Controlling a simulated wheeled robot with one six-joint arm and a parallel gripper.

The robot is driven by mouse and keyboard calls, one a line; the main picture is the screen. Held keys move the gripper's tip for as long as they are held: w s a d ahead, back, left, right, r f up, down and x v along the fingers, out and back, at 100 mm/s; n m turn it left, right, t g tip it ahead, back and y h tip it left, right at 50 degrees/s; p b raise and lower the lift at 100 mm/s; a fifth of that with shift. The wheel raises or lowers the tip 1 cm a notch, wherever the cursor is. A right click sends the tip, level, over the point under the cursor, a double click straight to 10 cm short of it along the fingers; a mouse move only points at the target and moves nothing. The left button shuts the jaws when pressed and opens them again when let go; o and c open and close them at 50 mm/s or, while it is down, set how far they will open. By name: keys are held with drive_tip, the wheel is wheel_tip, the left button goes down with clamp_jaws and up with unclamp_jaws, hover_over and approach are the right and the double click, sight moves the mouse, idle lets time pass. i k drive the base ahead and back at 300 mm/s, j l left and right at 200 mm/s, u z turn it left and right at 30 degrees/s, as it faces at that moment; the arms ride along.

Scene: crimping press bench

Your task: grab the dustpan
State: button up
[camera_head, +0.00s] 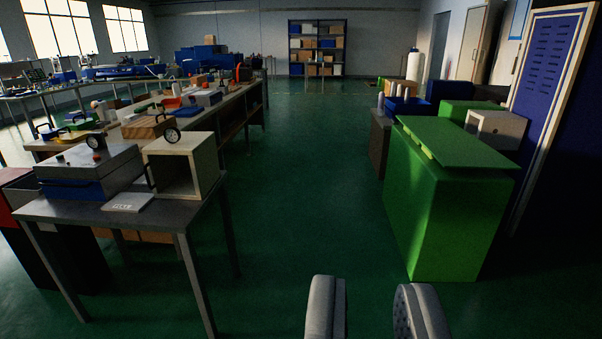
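My gripper (372,312) shows at the bottom of the view, right of centre. Its two grey padded fingers stand apart with green floor between them, so it is open and empty. I cannot make out a dustpan anywhere in this view. The far benches and shelf are too small and dark to tell every item on them.
A grey table (75,209) with a press box (92,168) and an open cream box (186,167) stands at left. Long benches run behind it. A large green cabinet (440,205) stands at right. A shelf (317,48) is at the back wall. The green floor (308,190) between is clear.

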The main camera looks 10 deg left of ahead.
sight(176, 103)
drive_tip(key=i, duration=0.85)
drive_tip(key=i+z, duration=0.15)
drive_tip(key=i, duration=0.7)
drive_tip(key=i+u, duration=0.15)
drive_tip(key=i, duration=0.7)
drive_tip(key=i+l+u, duration=0.15)
drive_tip(key=i, duration=0.65)
drive_tip(key=i+u, duration=0.25)
drive_tip(key=i, duration=0.6)
drive_tip(key=i+u, duration=0.3)
drive_tip(key=i, duration=0.55)
drive_tip(key=i+u, duration=0.15)
drive_tip(key=i, duration=0.4)
drive_tip(key=i+l+u, duration=0.15)
drive_tip(key=i, duration=0.4)
drive_tip(key=i+l+u, duration=0.15)
drive_tip(key=i, duration=0.4)
drive_tip(key=i+j+u, duration=0.15)
drive_tip(key=i+u, duration=0.65)
drive_tip(key=i+l+u, duration=0.1)
drive_tip(key=i+u, duration=0.35)
drive_tip(key=i, duration=0.1)
